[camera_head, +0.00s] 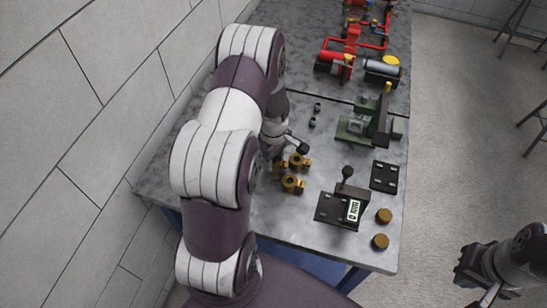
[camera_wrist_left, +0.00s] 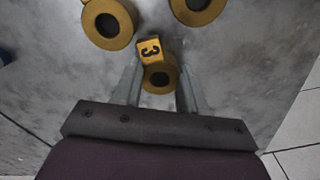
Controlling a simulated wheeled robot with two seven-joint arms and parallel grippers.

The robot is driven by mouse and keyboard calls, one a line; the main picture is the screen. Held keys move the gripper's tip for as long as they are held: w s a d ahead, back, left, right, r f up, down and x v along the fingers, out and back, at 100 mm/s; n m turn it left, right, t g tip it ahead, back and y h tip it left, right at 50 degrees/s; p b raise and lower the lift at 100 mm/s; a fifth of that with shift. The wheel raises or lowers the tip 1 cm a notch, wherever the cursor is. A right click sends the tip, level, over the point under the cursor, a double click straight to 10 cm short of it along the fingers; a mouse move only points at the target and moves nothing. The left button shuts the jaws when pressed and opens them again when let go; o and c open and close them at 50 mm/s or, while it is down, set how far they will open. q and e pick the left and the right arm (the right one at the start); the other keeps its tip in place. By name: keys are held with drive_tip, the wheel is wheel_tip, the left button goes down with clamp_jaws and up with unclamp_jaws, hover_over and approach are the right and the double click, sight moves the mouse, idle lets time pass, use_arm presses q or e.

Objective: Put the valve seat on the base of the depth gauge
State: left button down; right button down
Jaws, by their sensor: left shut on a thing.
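My left gripper (camera_wrist_left: 158,85) is shut on a brass valve seat (camera_wrist_left: 159,76), a round ring with a block marked "3", seen between the fingers in the left wrist view. In the head view my left arm largely hides this gripper, near the cluster of brass parts. Two other brass valve seats (camera_head: 298,162) (camera_head: 291,184) lie on the table. The depth gauge, with a black base (camera_head: 328,208), a small display (camera_head: 353,211) and a knobbed handle (camera_head: 346,173), stands to their right. My right gripper (camera_head: 470,275) is off the table at lower right; its jaws are unclear.
A green vise-like fixture (camera_head: 365,125) and a black plate (camera_head: 384,176) stand on the right of the table (camera_head: 330,260). Two brown round pieces (camera_head: 384,215) (camera_head: 380,241) lie near the right edge. Red pump equipment (camera_head: 355,45) is at the back. A wall is left.

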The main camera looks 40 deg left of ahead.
use_arm(q)
drive_tip(key=c, duration=1)
unclamp_jaws()
drive_tip(key=shift+f, duration=0.15)
drive_tip(key=shift+c, duration=0.2)
drive_tip(key=o, duration=0.4)
